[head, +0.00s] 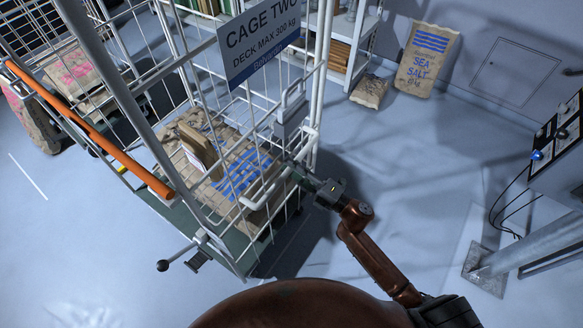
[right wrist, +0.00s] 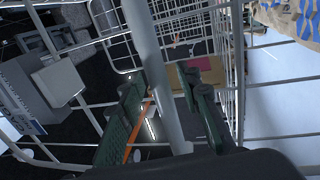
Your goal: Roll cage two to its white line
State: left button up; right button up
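Cage two, a white wire roll cage with a blue sign (head: 259,38), stands upright at upper left to centre on a green-edged deck. A salt sack with blue print (head: 240,178) and a cardboard piece lie inside. My right gripper (head: 300,176) is at the cage's near right side. In the right wrist view its two green fingers (right wrist: 165,90) stand either side of a grey tube (right wrist: 152,70), with gaps showing, so it looks open around the tube. A short white line (head: 28,176) is on the floor at left. My left gripper is not in view.
An orange bar (head: 90,130) crosses the cage's left side. Other sacks (head: 30,115) are at far left. A sea salt sack (head: 428,60) leans on the back wall beside shelving (head: 345,48). A control box (head: 560,145) is at right. Floor is clear at lower left and right of centre.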

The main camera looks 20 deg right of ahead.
jog(key=shift+c, duration=0.3)
grip_shut()
dwell(0.4)
